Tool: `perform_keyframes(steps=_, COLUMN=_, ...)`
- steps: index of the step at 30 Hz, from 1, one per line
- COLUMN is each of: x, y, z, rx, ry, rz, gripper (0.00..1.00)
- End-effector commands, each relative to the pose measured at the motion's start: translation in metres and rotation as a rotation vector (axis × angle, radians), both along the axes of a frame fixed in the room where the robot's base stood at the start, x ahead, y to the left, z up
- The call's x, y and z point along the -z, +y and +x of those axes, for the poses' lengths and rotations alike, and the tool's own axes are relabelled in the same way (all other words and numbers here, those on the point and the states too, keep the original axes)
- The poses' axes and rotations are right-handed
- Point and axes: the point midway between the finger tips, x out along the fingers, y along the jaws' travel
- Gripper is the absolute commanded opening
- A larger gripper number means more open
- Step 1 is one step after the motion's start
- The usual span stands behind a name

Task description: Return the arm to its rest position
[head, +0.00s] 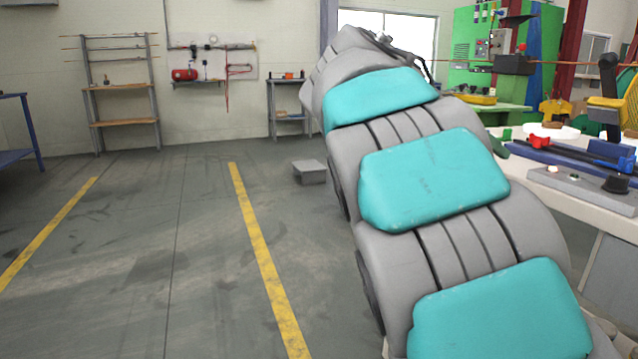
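My arm, grey links with teal pads, rises from the bottom right of the head view and leans up and left toward the window. Its far end is at the upper middle, above the floor and left of the workbench (612,202). A dark cable shows near that end. My gripper's fingers cannot be seen; they are hidden behind the arm or out of the frame. I cannot tell whether the gripper holds anything.
A green machine (465,45) stands at the back right. The bench holds tools and blue and red clamps. A grey box (310,172) lies on the floor left of my arm. Shelves (121,87) line the back wall. The floor with yellow lines (262,255) is open at left.

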Motion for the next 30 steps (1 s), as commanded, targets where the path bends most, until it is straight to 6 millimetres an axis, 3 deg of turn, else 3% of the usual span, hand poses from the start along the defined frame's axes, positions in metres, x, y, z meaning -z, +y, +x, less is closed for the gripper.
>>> perform_keyframes(steps=8, x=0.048, y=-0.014, z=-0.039, rx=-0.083, ry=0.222, rz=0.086, gripper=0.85)
perform_keyframes(steps=14, x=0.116, y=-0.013, z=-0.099, rx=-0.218, ry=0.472, rz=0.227, gripper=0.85)
perform_keyframes(steps=20, x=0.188, y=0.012, z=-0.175, rx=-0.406, ry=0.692, rz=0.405, gripper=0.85)
perform_keyframes(steps=24, x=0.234, y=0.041, z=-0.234, rx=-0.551, ry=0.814, rz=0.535, gripper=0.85)
perform_keyframes(steps=30, x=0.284, y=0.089, z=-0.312, rx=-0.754, ry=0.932, rz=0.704, gripper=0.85)
